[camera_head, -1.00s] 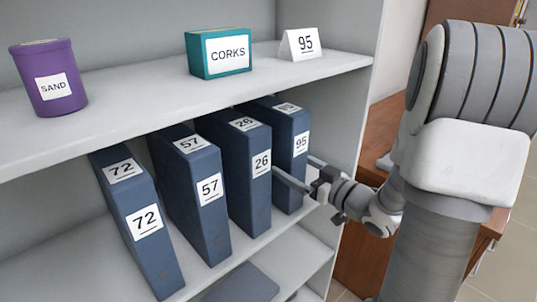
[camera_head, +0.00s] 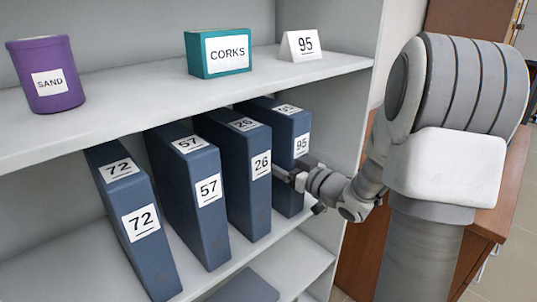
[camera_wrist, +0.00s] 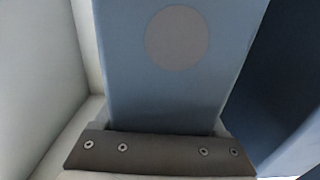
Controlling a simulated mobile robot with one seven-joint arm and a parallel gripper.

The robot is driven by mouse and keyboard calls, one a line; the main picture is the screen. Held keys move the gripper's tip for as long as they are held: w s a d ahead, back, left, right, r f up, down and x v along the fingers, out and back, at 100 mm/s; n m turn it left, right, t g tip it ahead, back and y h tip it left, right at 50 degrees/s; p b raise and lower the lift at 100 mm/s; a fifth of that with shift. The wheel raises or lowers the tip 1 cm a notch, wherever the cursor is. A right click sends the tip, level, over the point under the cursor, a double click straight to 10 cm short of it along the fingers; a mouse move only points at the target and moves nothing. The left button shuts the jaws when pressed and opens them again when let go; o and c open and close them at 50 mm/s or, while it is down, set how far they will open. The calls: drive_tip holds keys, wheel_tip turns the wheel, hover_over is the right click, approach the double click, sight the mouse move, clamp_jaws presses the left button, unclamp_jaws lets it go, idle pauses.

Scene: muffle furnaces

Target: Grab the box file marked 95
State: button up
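The blue box file marked 95 (camera_head: 292,168) stands at the right end of the row on the middle shelf. My gripper (camera_head: 291,174) is at its front face, below the 95 label, with a finger reaching in at its left side. In the wrist view the file's blue front (camera_wrist: 172,85), with a round grey spot, fills the middle, close against my gripper's dark palm (camera_wrist: 160,152). Slivers of the fingers show at both edges of the file. Most of their length is hidden, so I cannot tell whether they press on it.
Box files marked 26 (camera_head: 245,180), 57 (camera_head: 197,215) and 72 (camera_head: 138,250) stand to the left. The shelf above (camera_head: 130,105) holds a purple SAND pot (camera_head: 45,75), a teal CORKS box (camera_head: 218,52) and a 95 card (camera_head: 300,46). The shelf unit's side wall is close on the right.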

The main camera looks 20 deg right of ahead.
clamp_jaws()
drive_tip(key=shift+r, duration=0.2)
